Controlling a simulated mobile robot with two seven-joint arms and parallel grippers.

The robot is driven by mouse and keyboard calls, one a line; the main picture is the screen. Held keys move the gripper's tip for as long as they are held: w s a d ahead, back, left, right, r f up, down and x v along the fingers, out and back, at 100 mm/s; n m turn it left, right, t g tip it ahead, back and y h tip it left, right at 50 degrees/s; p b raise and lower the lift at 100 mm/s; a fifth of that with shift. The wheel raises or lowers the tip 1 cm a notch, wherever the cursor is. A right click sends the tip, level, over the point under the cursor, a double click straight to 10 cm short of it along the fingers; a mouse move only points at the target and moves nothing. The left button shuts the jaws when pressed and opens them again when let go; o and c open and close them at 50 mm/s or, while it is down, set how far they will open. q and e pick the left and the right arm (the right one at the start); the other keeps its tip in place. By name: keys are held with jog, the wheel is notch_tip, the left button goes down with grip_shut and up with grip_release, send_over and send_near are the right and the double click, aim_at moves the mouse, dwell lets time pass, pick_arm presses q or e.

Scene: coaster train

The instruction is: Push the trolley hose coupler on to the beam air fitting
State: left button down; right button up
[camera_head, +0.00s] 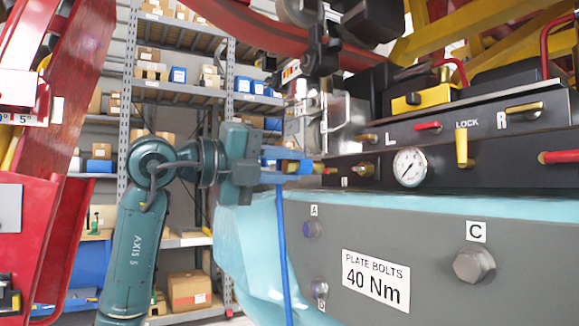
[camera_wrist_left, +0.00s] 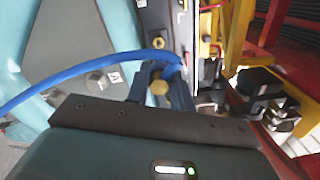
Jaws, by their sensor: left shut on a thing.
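My left gripper (camera_head: 284,165) reaches in from the left in the head view, its blue fingers shut on the trolley hose coupler (camera_head: 292,168). A brass-coloured end of the coupler also shows between the fingers in the left wrist view (camera_wrist_left: 158,87). The blue hose (camera_head: 284,250) hangs down from the grip, and it arcs off to the left in the left wrist view (camera_wrist_left: 70,82). The coupler faces the left end of the dark beam panel (camera_head: 358,182). The beam air fitting is small and partly hidden there; I cannot tell whether the coupler touches it. My right gripper is not in view.
The panel carries a round gauge (camera_head: 410,167), a yellow lever (camera_head: 462,148) and red handles. Below it is a grey plate with a label (camera_head: 376,277) and a large bolt (camera_head: 473,265). Shelves (camera_head: 185,87) stand behind my left arm, and red structure (camera_head: 75,110) at far left.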

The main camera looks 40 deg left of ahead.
aim_at(319, 161)
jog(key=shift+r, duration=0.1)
pick_arm(q)
jog(key=shift+w+d+r+p, duration=0.1)
jog(key=shift+w+d+p, duration=0.1)
jog(key=shift+w+p, duration=0.25)
jog(key=p+x, duration=0.1)
jog(key=x, duration=0.1)
jog(key=shift+w+d, duration=0.1)
jog(key=shift+w, duration=0.2)
jog(key=shift+w+d, duration=0.25)
jog(key=shift+w, duration=0.35)
jog(key=shift+w+d+p, duration=0.15)
jog(key=shift+w+p, duration=0.15)
jog(key=shift+w, duration=0.05)
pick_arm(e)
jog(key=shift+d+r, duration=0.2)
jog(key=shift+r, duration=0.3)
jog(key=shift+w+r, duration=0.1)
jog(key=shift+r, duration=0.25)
pick_arm(q)
jog(key=shift+w+d+p, duration=0.15)
jog(key=shift+w+p, duration=0.2)
jog(key=shift+w, duration=0.05)
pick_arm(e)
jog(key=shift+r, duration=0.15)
